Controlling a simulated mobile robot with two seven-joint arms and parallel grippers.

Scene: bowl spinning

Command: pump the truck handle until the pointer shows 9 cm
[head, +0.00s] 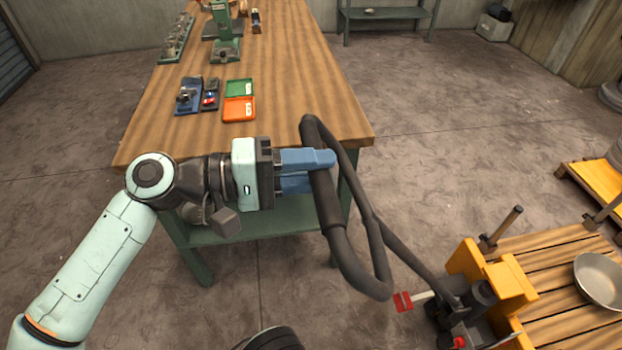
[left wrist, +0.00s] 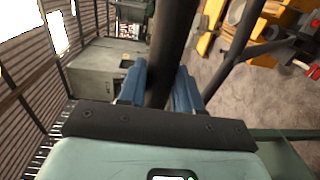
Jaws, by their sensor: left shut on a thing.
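The truck handle (head: 338,235) is a black tubular loop, tilted up and to the left from the pallet truck. My left gripper (head: 318,172) has its blue fingers shut around the grip near the top of the loop. In the left wrist view the dark handle tube (left wrist: 170,40) runs between the two blue fingers (left wrist: 160,80). The orange pallet truck (head: 512,281) stands at the lower right, with a dark pump unit (head: 468,302) at the handle's foot. A small red and white part (head: 403,301) sticks out beside it. I cannot make out a pointer or scale reading. My right gripper is not in view.
A wooden workbench (head: 290,70) with green legs stands close behind the gripper, bearing green and orange trays (head: 239,109) and tools. A wooden pallet (head: 550,262) with a metal bowl (head: 600,279) is at the right. The floor between bench and pallet is clear.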

